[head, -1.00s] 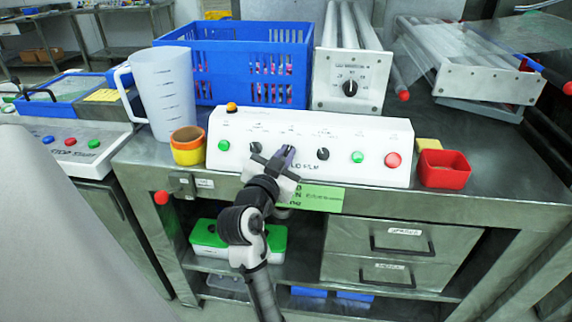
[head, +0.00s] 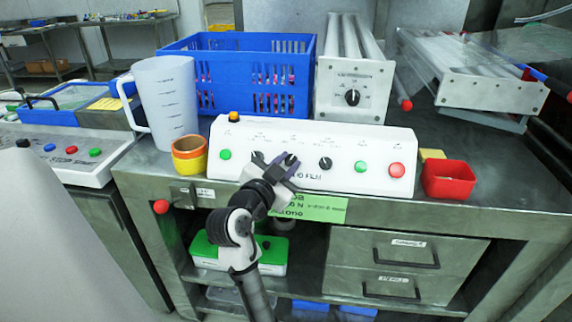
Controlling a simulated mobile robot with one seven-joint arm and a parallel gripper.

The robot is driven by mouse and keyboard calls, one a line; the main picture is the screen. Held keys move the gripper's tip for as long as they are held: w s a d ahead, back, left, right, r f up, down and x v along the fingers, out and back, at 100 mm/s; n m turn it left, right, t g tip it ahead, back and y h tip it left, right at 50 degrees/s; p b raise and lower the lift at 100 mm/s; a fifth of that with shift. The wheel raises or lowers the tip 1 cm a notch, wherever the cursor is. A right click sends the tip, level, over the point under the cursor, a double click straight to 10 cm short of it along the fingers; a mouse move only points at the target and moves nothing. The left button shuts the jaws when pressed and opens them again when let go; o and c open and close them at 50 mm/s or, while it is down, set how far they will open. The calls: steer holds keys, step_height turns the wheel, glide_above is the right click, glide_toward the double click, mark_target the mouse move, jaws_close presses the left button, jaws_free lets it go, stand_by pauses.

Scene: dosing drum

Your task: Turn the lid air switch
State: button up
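The white control panel (head: 380,144) stands on the metal bench. It has a row of black rotary switches: a left one (head: 257,156), a middle one (head: 291,160) and a right one (head: 325,163). The labels are too blurred to tell which is the lid air switch. My gripper (head: 276,164) is in front of the panel, just below the left and middle switches, with its fingers spread and nothing seen between them. The right finger overlaps the area by the middle switch; I cannot tell whether it touches.
A green button (head: 225,155), another green button (head: 361,167) and a red button (head: 396,170) flank the switches. A yellow-orange cup (head: 190,155) stands left of the panel, a red bin (head: 448,181) right. A blue crate (head: 200,45) and a jug (head: 166,100) stand behind.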

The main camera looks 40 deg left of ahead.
steer(key=shift+o, duration=0.9)
steer(key=shift+s, duration=0.2)
steer(key=b+v, duration=0.2)
steer(key=v, duration=1.1)
steer(key=shift+s, duration=0.2)
